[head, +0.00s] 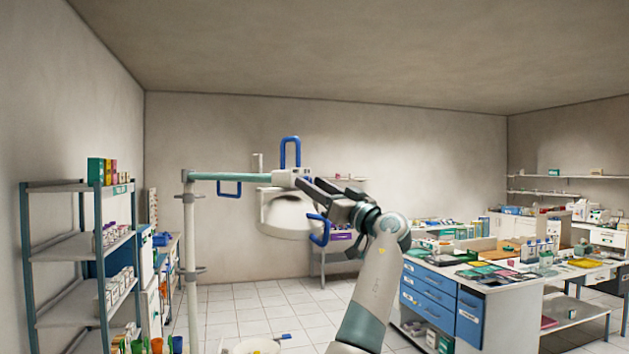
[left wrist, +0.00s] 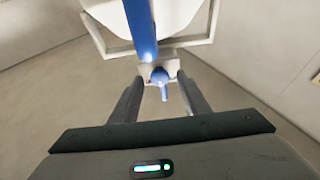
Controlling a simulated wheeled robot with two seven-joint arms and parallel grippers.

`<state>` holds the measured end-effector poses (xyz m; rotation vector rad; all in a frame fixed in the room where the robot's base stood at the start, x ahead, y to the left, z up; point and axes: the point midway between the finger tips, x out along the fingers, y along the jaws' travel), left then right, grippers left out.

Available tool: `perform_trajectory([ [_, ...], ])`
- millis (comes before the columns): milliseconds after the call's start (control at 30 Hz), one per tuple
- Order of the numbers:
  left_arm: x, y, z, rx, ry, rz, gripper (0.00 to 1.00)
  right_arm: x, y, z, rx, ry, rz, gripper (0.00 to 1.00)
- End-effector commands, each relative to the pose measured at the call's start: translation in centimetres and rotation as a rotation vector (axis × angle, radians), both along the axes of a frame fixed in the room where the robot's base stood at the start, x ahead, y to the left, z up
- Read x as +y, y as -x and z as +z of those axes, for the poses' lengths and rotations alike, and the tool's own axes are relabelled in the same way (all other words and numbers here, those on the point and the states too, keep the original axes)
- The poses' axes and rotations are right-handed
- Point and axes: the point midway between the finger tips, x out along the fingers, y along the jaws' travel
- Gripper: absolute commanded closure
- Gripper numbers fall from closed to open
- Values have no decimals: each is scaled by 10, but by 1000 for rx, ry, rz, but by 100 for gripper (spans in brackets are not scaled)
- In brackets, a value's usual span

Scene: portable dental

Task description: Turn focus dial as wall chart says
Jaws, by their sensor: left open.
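The lamp head (head: 288,213) hangs from a jointed arm in the middle of the head view, with blue loop handles. My left gripper (head: 310,183) is at the lamp's right side, open. In the left wrist view a small blue knob with a stem pointing down (left wrist: 161,80), apparently the focus dial, sits on a pale mount between and just beyond the open fingers (left wrist: 158,82). I cannot tell whether the fingers touch it. A blue bar (left wrist: 140,30) and the white lamp shell are above it. The dial is not clear in the head view. I can make out no wall chart.
A teal-topped pole and horizontal lamp arm (head: 228,177) stand left of the lamp. A shelf rack (head: 75,243) is at the left. A blue-drawer cabinet bench (head: 430,297) is at the right. Tiled floor (head: 240,302) lies open below the lamp.

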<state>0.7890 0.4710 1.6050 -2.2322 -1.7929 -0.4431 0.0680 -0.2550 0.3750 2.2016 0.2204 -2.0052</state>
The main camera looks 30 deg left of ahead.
Motion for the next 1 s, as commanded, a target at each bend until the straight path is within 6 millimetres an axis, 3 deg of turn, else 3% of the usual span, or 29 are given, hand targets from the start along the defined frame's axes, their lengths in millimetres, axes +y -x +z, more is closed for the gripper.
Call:
perform_trajectory([
  [333,2,-1,0,0,0,-1,58,-2,0,1,2,1,1,100],
  [500,2,-1,0,0,0,-1,98,-2,1,1,2,2,2,100],
  [1000,2,1,-2,78,-18,-1,98,-1,1,-12,2,2,2,100],
])
